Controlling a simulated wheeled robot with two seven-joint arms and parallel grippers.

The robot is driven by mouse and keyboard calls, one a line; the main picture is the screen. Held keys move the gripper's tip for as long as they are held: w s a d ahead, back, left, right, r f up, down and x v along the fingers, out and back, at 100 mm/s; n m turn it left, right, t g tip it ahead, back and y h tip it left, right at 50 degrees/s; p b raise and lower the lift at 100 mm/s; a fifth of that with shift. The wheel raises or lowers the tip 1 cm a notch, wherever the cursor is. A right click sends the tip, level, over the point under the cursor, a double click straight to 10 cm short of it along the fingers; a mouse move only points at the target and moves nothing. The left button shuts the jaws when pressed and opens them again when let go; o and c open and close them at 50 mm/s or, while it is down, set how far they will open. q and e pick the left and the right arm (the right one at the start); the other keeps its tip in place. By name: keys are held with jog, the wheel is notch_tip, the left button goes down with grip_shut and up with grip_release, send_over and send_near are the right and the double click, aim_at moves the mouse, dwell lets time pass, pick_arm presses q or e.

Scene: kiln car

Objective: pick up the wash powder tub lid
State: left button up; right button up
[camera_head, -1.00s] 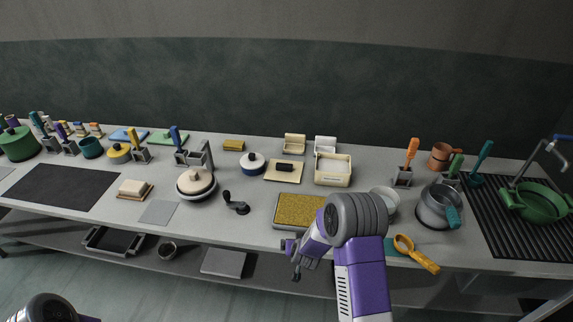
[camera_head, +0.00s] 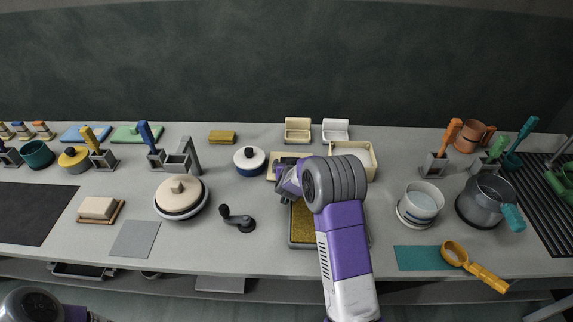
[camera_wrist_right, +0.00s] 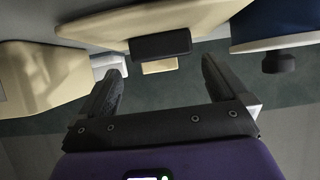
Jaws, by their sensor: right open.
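The wash powder tub lid (camera_head: 270,174) is a flat cream plate with a black block handle, lying on the counter just left of the open cream tub (camera_head: 366,160). In the head view my right gripper and wrist cover most of it. In the right wrist view the lid (camera_wrist_right: 105,27) is ahead of the fingers, with its black handle (camera_wrist_right: 160,43) roughly centred between them. My right gripper (camera_wrist_right: 161,66) is open and empty, and the handle appears just beyond its fingertips. Of my left arm only a part shows at the bottom left; its gripper is out of frame.
A framed yellow mat (camera_head: 302,226) lies under my right forearm. Two small open boxes, one cream (camera_head: 297,132) and one white (camera_head: 335,131), stand behind. A black crank (camera_head: 237,219) lies front left.

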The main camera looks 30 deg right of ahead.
jog(key=shift+b+x, duration=0.6)
jog(key=shift+x, duration=2.3)
jog(key=shift+w+a, duration=0.1)
jog(key=shift+a, duration=0.05)
jog(key=shift+r, duration=0.1)
jog(key=c, duration=0.8)
